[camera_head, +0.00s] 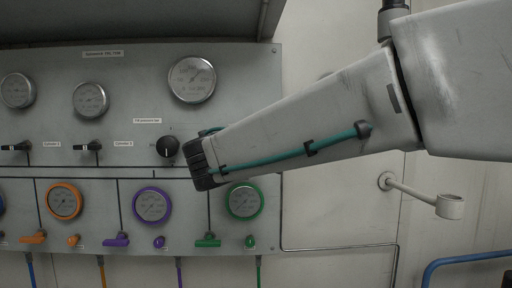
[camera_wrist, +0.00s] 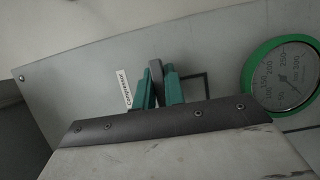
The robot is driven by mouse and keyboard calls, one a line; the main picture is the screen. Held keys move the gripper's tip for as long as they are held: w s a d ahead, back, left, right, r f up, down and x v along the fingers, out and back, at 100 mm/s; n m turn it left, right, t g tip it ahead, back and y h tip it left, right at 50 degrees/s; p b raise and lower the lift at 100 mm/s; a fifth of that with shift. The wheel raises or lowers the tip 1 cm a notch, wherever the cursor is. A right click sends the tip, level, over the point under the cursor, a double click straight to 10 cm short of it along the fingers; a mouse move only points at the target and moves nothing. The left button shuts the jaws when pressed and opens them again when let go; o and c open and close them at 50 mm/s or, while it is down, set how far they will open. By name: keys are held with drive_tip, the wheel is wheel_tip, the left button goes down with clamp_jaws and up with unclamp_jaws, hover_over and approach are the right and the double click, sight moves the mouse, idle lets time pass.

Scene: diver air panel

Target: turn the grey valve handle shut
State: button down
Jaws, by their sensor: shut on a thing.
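The grey valve handle (camera_wrist: 156,68) shows in the wrist view as a narrow grey bar between two teal fingers. My gripper (camera_wrist: 159,88) is shut on it, with one finger on each side. The handle's tip stands out a little past the fingers. Its lower part and its pivot are hidden by my gripper, so I cannot tell how far it is turned. In the head view, the end of my arm covers the panel right of the black knob (camera_head: 167,147), and the grey handle is hidden behind it.
A label (camera_wrist: 127,88) sits left of the fingers. A green-rimmed gauge (camera_head: 245,201) is close below right. A large gauge (camera_head: 192,80) is above. Purple (camera_head: 117,240) and green (camera_head: 208,241) handles line the panel's lower edge. A wall bracket (camera_head: 449,206) stands out at right.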

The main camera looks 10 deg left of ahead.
drive_tip(key=shift+f, duration=0.1)
idle(0.3)
drive_tip(key=c, duration=1.5)
unclamp_jaws()
drive_tip(key=shift+s, duration=0.1)
drive_tip(key=s, duration=0.5)
drive_tip(key=s+a, duration=0.1)
drive_tip(key=s, duration=0.1)
drive_tip(key=shift+s, duration=0.3)
